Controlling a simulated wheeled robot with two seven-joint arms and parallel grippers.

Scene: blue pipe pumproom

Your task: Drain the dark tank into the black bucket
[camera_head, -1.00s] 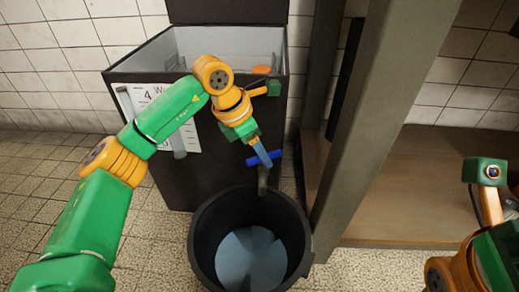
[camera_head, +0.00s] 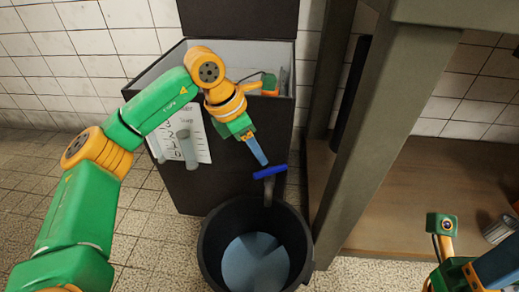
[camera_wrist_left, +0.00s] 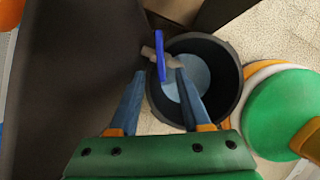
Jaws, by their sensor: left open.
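The dark tank (camera_head: 235,185) stands against the wall with its top open. A tap with a blue bar handle (camera_head: 270,172) sits low on its front, and its grey spout (camera_head: 268,191) points down over the bucket. The black bucket (camera_head: 214,240) stands below with a pale blue surface inside; I see no falling stream. My left gripper (camera_head: 262,161) is open just above the handle in the head view. In the left wrist view the blue handle (camera_wrist_left: 160,57) lies between and slightly beyond the spread fingertips. My right arm shows only partly at the lower right; its jaws are not clear.
A labelled sheet (camera_head: 195,130) and a grey tube are on the tank's front. A thick grey-brown post (camera_head: 370,130) stands close right of the tank and bucket, with a wooden shelf (camera_head: 420,190) behind it. A metal can (camera_head: 500,229) stands at the far right.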

